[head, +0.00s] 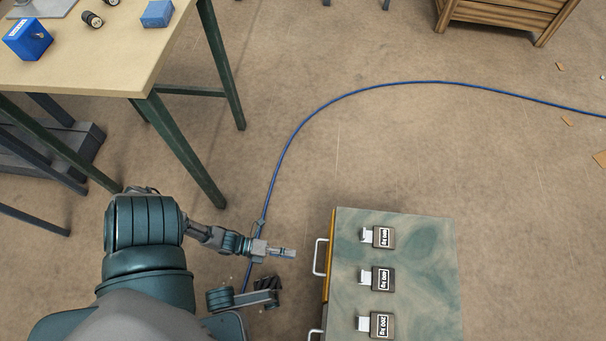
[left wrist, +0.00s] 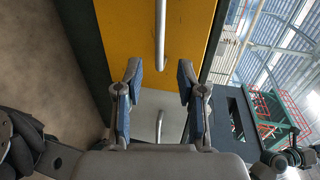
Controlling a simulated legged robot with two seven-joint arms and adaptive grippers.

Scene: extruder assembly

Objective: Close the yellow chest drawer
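The chest (head: 420,235) has a worn green top and stands at lower right in the head view. Its yellow drawer front (head: 330,262) shows as a thin strip along the left side, with a metal handle (head: 319,257) standing out from it. My left gripper (head: 284,252) is left of this handle, apart from it. In the left wrist view, the open fingers (left wrist: 160,85) face the yellow drawer (left wrist: 125,30), one to each side of the line of its vertical handle (left wrist: 160,35). Nothing is between the fingers. How far the drawer stands out is hard to tell.
Several labelled weights (head: 382,279) stand on the chest top. A second handle (head: 314,335) is at the lower picture edge. A workbench (head: 95,65) with blue parts is at upper left. A blue cable (head: 330,105) crosses the floor. A wooden crate (head: 500,15) is at the top right.

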